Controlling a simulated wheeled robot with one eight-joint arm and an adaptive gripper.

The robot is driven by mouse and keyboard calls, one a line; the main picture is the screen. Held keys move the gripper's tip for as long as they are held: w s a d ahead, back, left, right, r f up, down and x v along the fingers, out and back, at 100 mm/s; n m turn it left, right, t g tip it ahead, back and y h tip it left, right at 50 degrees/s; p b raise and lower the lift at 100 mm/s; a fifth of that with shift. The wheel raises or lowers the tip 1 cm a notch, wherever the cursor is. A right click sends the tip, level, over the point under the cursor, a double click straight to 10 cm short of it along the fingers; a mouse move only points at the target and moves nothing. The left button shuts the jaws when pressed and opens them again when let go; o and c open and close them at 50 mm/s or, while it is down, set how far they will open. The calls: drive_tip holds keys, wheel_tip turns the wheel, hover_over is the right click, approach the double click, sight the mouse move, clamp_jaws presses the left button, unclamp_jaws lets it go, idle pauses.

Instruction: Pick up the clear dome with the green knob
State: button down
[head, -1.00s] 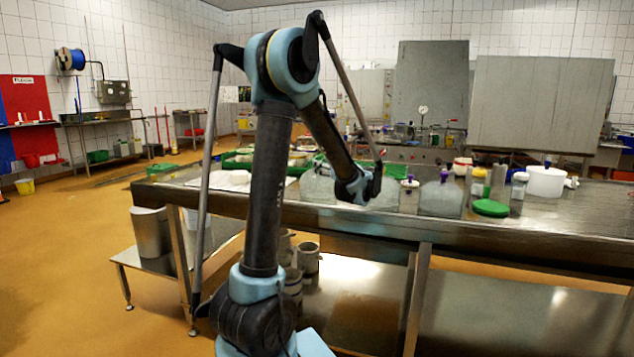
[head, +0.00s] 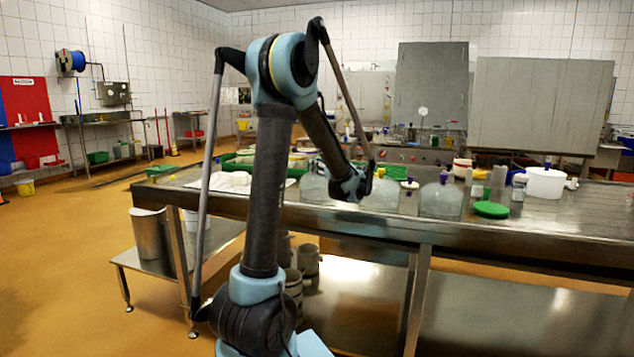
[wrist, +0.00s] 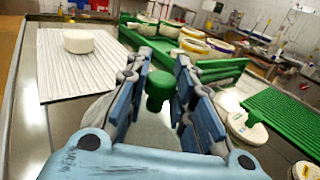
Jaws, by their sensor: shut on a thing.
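The green knob (wrist: 158,88) stands between the two blue fingers of my gripper (wrist: 163,72) in the wrist view. The fingers are shut on the knob from both sides. The clear dome (wrist: 152,132) shows below the knob, partly covered by the fingers and the gripper body. In the head view, a clear dome (head: 314,188) shows left of my wrist, on the steel table; my wrist hides its top and the fingertips. I cannot tell any gap between the dome and the table.
A dome with a yellow knob (head: 382,194) stands close right of my wrist, then a dome with a purple knob (head: 441,200). A white cheese (wrist: 78,41) lies on a ribbed white mat (wrist: 62,78). A green tray (wrist: 222,68) and green mat (wrist: 285,112) are nearby.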

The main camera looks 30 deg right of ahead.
drive_tip(key=shift+r, duration=0.15)
wheel_tip(320, 180, up, 10)
drive_tip(key=shift+f, duration=0.1)
idle(0.5)
idle(0.4)
